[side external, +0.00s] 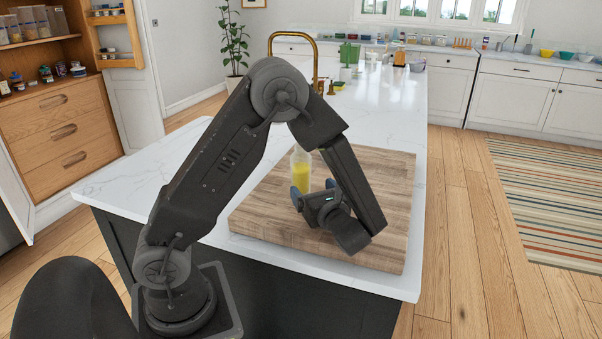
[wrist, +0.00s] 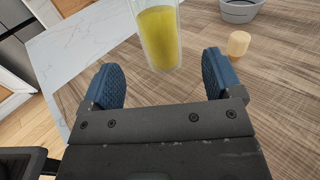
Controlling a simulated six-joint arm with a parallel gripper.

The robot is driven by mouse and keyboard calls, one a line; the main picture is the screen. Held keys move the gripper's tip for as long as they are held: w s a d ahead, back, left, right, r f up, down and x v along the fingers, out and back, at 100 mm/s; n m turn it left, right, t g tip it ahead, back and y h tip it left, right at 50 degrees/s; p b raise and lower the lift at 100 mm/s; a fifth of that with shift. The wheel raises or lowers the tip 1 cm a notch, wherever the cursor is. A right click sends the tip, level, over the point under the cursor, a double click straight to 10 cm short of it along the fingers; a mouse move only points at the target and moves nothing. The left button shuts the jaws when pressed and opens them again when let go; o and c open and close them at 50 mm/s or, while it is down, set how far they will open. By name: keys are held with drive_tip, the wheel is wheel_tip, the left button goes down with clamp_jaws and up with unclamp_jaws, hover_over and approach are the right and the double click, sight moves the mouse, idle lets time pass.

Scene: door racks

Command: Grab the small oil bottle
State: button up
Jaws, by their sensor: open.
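The small oil bottle (side external: 301,172) is clear with yellow oil inside and stands upright on the wooden board. In the wrist view the bottle (wrist: 158,38) is ahead of my gripper, roughly between the lines of the two fingers, and its top is cut off by the frame edge. My gripper (side external: 314,191) is low over the board, just in front of the bottle. Its blue fingers are spread wide with nothing between them, as the wrist view of the gripper (wrist: 165,78) shows. The bottle's lower part is partly hidden by the gripper in the side view.
The wooden board (side external: 259,212) lies on the white marble counter (side external: 135,188). In the wrist view a small wooden cylinder (wrist: 238,43) and a grey bowl (wrist: 240,10) are to the right of the bottle. A brass faucet (side external: 292,36) rises farther back.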

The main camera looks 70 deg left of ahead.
sight(305, 179)
drive_tip(key=a, duration=0.7)
drive_tip(key=shift+w+a+r, duration=0.1)
drive_tip(key=shift+a, duration=0.15)
drive_tip(key=c, duration=1.2)
drive_tip(key=shift+r, duration=0.15)
